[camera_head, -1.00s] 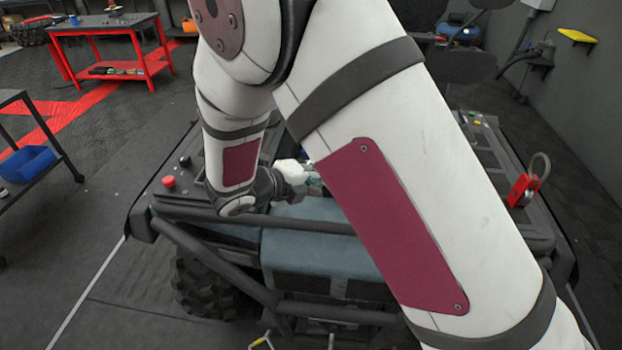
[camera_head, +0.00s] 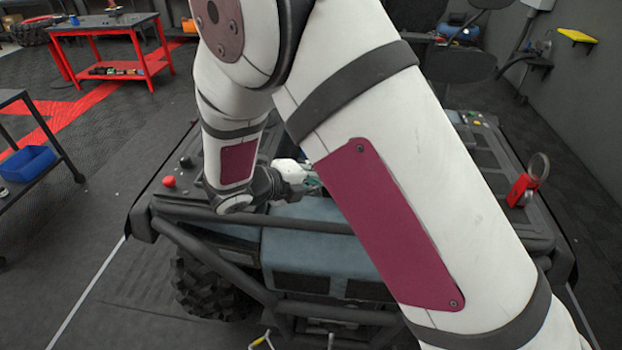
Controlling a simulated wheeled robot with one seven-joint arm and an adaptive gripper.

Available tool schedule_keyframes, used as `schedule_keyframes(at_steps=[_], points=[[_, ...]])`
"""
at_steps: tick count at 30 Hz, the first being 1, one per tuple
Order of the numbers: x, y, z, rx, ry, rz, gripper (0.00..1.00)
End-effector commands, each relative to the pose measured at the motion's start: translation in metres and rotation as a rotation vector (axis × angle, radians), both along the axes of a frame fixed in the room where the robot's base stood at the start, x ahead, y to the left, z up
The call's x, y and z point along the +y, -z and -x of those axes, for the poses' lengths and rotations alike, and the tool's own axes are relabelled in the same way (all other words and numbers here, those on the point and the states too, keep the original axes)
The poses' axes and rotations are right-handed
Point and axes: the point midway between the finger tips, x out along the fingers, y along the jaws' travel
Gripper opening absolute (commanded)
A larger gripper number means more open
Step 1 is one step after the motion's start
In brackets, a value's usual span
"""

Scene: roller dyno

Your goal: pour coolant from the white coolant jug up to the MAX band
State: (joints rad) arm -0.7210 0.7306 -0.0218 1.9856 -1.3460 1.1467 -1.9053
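My gripper (camera_head: 308,186) is over the vehicle's front deck, mostly hidden behind my own upper arm. I cannot see whether its fingers are open or shut. A small white shape (camera_head: 286,165) shows just behind my wrist. It may be part of the white coolant jug, but too little shows to be sure. The MAX band and any coolant opening are hidden from this view.
The vehicle has a dark front tube bumper (camera_head: 330,307) and a blue-grey hood (camera_head: 320,250). A red button (camera_head: 169,181) is at its left. A red device with a ring (camera_head: 520,188) stands at its right. A blue bin (camera_head: 28,163) is on a cart.

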Motion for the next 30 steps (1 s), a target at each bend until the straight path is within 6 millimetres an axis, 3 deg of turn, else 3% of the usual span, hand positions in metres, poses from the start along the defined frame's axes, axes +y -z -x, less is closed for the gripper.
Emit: schedule_keyframes(at_steps=[7,11,30], points=[[-0.002,-0.002,0.003,-0.04,-0.005,-0.031,0.0],[-0.012,-0.023,0.018,-0.184,-0.013,-0.144,0.0],[-0.013,-0.023,0.019,-0.353,-0.017,-0.274,0.0]])
